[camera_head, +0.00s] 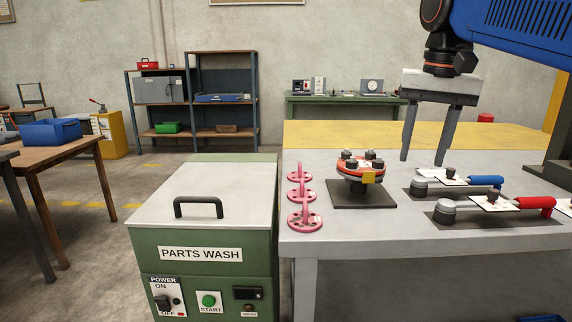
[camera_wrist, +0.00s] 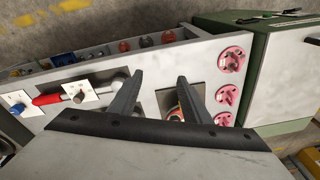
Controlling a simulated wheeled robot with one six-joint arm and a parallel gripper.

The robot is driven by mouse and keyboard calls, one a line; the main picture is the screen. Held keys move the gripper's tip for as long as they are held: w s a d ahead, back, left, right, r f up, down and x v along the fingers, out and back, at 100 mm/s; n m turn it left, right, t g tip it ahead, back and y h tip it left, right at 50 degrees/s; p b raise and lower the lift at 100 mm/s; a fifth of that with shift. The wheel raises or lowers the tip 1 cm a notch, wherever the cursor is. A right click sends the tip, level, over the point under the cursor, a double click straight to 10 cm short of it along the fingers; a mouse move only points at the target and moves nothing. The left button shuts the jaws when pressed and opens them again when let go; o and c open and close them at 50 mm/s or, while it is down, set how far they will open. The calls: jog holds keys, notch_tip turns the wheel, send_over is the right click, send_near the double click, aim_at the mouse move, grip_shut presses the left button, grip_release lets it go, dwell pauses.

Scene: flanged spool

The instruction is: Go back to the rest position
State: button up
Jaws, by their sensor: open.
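My gripper (camera_head: 422,160) is open and empty, raised above the right part of the grey bench (camera_head: 350,240). In the wrist view my gripper (camera_wrist: 160,77) has its two fingers apart with nothing between them. Three pink flanged parts (camera_head: 304,220) stand in a row along the bench's left edge; they also show in the wrist view (camera_wrist: 232,58). A red round fixture (camera_head: 361,169) with black knobs and a yellow block stands on a dark plate (camera_head: 362,203), left of my gripper. In the wrist view a finger partly hides this fixture.
Toggle clamps with a blue handle (camera_head: 487,181) and a red handle (camera_head: 535,203) lie on the bench's right side, below my gripper. A green parts washer (camera_head: 205,252) with a closed lid adjoins the bench on the left. Shelves (camera_head: 222,98) stand at the back wall.

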jog(key=s+f+n+t, duration=0.1)
jog(key=s+f, duration=0.4)
jog(key=f, duration=0.5)
jog(key=s+d+f+n+t, duration=0.1)
jog(key=s+f, duration=0.5)
jog(key=f, duration=0.5)
jog(key=s+d+f+n+t, duration=0.1)
jog(key=s+f, duration=0.4)
jog(key=f, duration=0.5)
jog(key=shift+s+f+n, duration=0.15)
jog(key=shift+s+n, duration=0.05)
jog(key=shift+n, duration=0.2)
jog(key=shift+c, duration=0.6)
